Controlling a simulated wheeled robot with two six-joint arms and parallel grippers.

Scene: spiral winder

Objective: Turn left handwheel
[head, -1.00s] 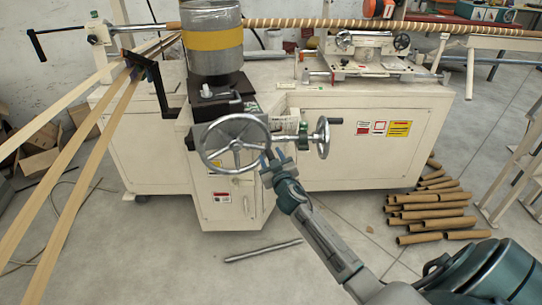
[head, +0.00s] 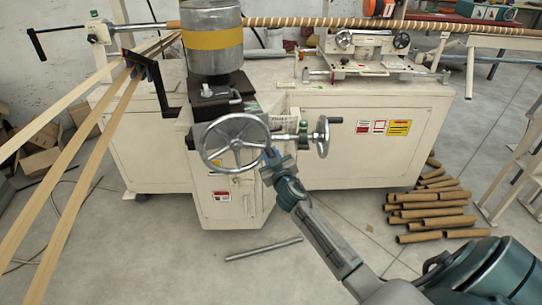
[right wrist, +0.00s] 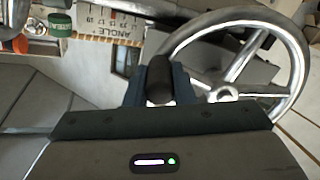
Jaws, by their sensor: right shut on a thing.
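The left handwheel (head: 233,142) is a large silver spoked wheel on the front of the cream machine. In the right wrist view its rim and spokes (right wrist: 290,50) fill the upper right. My right gripper (head: 270,157) is at the right lower side of this wheel's rim. In the right wrist view my right gripper (right wrist: 160,88) has its fingers on both sides of a dark, rounded handle (right wrist: 159,78) beside the rim, and is shut on it. In the head view the handle is mostly hidden by the gripper. My left gripper is not in view.
A second, smaller handwheel (head: 322,137) with a dark handle stands close to the right of my gripper. The machine cabinet (head: 350,165) is behind. Cardboard tubes (head: 425,215) lie on the floor at right, and a metal bar (head: 263,249) lies in front. Paper strips (head: 75,165) run down at left.

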